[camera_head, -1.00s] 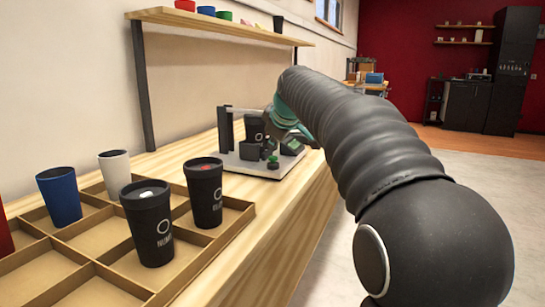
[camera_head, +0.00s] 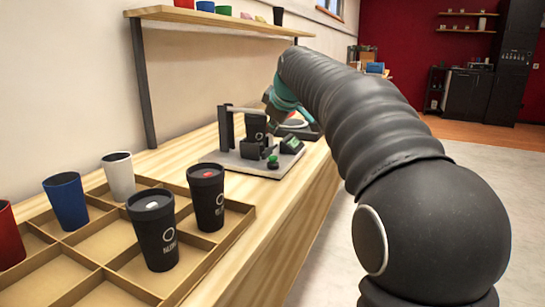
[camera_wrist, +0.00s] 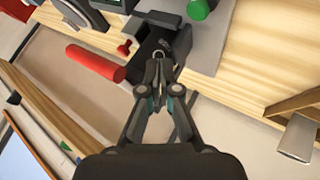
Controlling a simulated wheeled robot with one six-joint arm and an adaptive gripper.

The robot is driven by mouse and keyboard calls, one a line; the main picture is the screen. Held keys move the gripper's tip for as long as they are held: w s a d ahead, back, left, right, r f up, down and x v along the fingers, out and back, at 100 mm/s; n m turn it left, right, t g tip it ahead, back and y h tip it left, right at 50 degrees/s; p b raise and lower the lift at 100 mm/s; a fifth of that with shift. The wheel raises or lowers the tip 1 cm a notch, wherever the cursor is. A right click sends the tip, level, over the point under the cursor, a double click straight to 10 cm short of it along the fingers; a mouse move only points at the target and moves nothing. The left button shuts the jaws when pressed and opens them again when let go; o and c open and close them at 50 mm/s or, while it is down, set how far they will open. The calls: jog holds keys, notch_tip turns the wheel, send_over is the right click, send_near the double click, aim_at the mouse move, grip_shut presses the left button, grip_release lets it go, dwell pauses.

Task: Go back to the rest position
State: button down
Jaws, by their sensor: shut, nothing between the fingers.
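My gripper (camera_wrist: 158,58) is shut and empty in the wrist view, its fingers pointing toward the laser marker. In the head view my arm reaches forward over the bench, and its fingertips are hard to make out by the marker. The laser marker (camera_head: 251,162) is a grey plate with a post, dark blocks and a green button (camera_head: 272,162). The green button also shows at the top of the wrist view (camera_wrist: 198,9). I cannot tell whether my fingers touch anything there.
A wooden divided tray (camera_head: 235,232) on the bench holds two black cups (camera_head: 153,232) (camera_head: 207,198), a white cup (camera_head: 119,176), a blue cup (camera_head: 66,201) and a red cup (camera_head: 8,238). A shelf (camera_head: 215,20) hangs above. Open floor (camera_head: 495,185) lies right.

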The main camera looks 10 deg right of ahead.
jog(key=s+f+m+g, duration=0.1)
jog(key=s+f+m, duration=0.2)
jog(key=s+f, duration=0.5)
jog(key=s+f+m+g, duration=0.1)
jog(key=s+f+m, duration=0.2)
jog(key=s, duration=1.5)
jog(key=s+f+m+g+h, duration=0.1)
jog(key=s+f+m, duration=0.3)
jog(key=s+f, duration=0.8)
jog(key=shift+s+f+g, duration=0.3)
jog(key=shift+s+f, duration=0.05)
jog(key=shift+s, duration=0.55)
